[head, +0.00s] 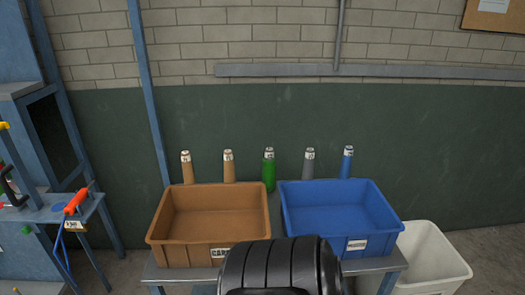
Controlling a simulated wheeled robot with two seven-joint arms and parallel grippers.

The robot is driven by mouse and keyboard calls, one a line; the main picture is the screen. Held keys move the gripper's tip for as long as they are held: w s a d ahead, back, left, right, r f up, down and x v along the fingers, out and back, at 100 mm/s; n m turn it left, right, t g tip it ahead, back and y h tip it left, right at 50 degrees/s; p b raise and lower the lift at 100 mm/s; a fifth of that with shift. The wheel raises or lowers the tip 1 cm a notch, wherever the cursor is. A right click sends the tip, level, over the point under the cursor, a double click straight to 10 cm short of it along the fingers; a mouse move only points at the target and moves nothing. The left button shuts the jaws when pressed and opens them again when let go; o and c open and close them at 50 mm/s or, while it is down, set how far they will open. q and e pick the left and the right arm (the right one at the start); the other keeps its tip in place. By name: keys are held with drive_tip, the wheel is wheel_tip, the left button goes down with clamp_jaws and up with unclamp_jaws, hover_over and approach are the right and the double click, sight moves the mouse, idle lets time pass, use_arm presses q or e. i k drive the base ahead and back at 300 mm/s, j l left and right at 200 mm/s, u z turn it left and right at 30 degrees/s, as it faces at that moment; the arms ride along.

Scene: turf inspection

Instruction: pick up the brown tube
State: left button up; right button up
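Two brown tubes stand upright in the row behind the bins. One brown tube (187,170) is at the far left of the row, and the other brown tube (229,168) is just to its right. Both have a pale label near the top, and their lower ends are hidden behind the brown bin. Neither of my grippers is in view.
A green tube (269,172), a grey tube (308,166) and a blue tube (346,164) continue the row. An empty brown bin (158,235) and an empty blue bin (300,225) sit on a table (398,261). A white bin (440,270) stands at right.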

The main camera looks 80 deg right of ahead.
sight(229, 174)
drive_tip(key=z, duration=2.35)
